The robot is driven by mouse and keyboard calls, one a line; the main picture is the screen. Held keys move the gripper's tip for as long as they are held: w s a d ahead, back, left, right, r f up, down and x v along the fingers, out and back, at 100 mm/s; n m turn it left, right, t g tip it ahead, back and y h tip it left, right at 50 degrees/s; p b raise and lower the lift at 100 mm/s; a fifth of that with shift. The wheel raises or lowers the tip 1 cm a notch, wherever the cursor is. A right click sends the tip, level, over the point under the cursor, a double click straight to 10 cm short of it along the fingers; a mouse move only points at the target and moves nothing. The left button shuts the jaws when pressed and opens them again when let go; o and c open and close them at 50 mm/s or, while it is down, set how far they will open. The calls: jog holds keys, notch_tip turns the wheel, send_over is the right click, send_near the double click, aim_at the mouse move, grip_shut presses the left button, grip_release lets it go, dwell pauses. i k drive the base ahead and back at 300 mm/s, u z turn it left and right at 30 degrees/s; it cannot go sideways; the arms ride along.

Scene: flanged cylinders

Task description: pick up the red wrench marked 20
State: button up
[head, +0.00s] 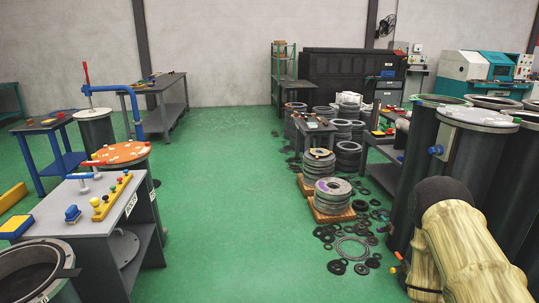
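I cannot make out a wrench marked 20 for certain; no marking can be read at this size. A small red bar (92,162) lies at the left, by the rim of an orange round plate (122,152) and the far edge of a grey table; I cannot tell whether it is a wrench. A red upright handle (87,73) stands farther back at the left. My gripper is not in view.
The grey table (55,213) at the left bears a yellow block with coloured knobs (110,197). Stacked rings (332,197) and loose rings lie right of centre. Tall dark cylinders (475,160) and a pale wood-patterned shape (470,255) fill the right. The green floor (225,220) is clear in the middle.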

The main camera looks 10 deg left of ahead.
aim_at(98, 176)
jog(key=u, duration=0.3)
jog(key=i, duration=1.65)
jog(key=u, duration=0.9)
jog(key=i, duration=1.6)
jog(key=u, duration=0.35)
